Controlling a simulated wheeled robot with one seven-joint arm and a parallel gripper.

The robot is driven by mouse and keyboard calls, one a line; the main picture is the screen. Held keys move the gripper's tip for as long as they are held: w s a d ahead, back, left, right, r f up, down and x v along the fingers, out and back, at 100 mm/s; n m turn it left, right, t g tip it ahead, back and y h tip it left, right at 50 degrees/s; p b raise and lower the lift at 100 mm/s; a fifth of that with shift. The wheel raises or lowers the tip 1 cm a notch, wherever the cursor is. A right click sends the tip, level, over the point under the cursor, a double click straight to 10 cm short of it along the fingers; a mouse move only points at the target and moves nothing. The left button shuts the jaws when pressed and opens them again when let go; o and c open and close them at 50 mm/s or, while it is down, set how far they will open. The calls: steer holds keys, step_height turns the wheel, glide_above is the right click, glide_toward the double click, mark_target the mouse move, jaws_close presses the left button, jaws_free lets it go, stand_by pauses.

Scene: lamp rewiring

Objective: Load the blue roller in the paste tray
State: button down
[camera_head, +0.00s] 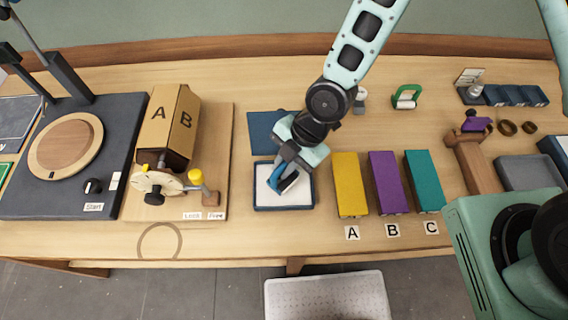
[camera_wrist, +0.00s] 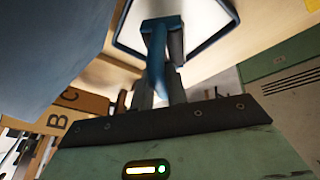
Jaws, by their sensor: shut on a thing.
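The blue roller (camera_head: 276,180) is in my gripper (camera_head: 287,162), which is shut on its blue handle. The paste tray has a dark blue rim and stands near the front of the bench. In the wrist view the blue handle (camera_wrist: 156,60) sits between the fingers of my gripper (camera_wrist: 162,65), with the tray's rim (camera_wrist: 221,38) beyond. My gripper hides part of the roller.
A blue mat (camera_head: 262,130) lies behind the tray. Yellow (camera_head: 350,185), purple (camera_head: 386,183) and teal (camera_head: 424,181) blocks stand to the right, above labels A, B and C. A board with a brown box (camera_head: 170,122) is left.

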steer(key=shift+r+p, duration=1.7)
steer(key=shift+r, duration=0.95)
